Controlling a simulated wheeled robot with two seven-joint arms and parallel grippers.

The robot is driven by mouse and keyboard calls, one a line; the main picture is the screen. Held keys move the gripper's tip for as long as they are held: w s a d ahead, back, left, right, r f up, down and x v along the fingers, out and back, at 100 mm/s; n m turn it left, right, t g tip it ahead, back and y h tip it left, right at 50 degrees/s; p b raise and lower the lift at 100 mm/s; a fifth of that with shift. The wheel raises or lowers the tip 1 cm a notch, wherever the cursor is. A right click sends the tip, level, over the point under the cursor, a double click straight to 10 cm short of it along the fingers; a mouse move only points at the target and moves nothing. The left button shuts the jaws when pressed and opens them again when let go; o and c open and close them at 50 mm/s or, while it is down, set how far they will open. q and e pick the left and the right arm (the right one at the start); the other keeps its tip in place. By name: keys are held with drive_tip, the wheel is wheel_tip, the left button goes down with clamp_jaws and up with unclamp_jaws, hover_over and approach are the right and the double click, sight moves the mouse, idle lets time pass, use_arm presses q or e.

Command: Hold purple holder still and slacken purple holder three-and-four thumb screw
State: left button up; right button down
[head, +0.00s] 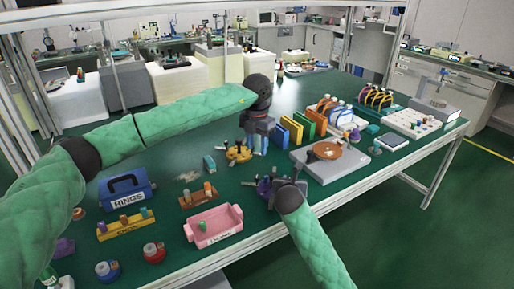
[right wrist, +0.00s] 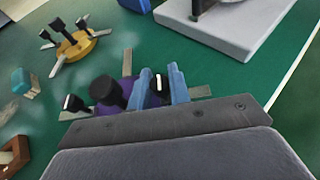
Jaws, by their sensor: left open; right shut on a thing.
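The purple holder (head: 264,185) lies on the green table near its front edge, left of the grey plate. In the right wrist view the purple holder (right wrist: 127,90) shows flat grey arms and black thumb screws; one large black thumb screw (right wrist: 107,92) stands left of the fingers. My right gripper (right wrist: 160,86) is shut on another black thumb screw (right wrist: 158,84) with a pale mark, between its blue fingers. I cannot tell its number. My left gripper (head: 258,143) is open, fingers down, up and left of the purple holder and apart from it. My right gripper hides part of the holder.
The yellow holder (head: 238,153) with black screws lies left of my left gripper. A grey plate with an orange disc (head: 325,151) is to the right. A pink tray (head: 213,229), a blue rings box (head: 127,195) and coloured upright plates (head: 292,130) stand nearby.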

drive_tip(key=c, duration=1.2)
unclamp_jaws()
drive_tip(key=shift+c, duration=0.2)
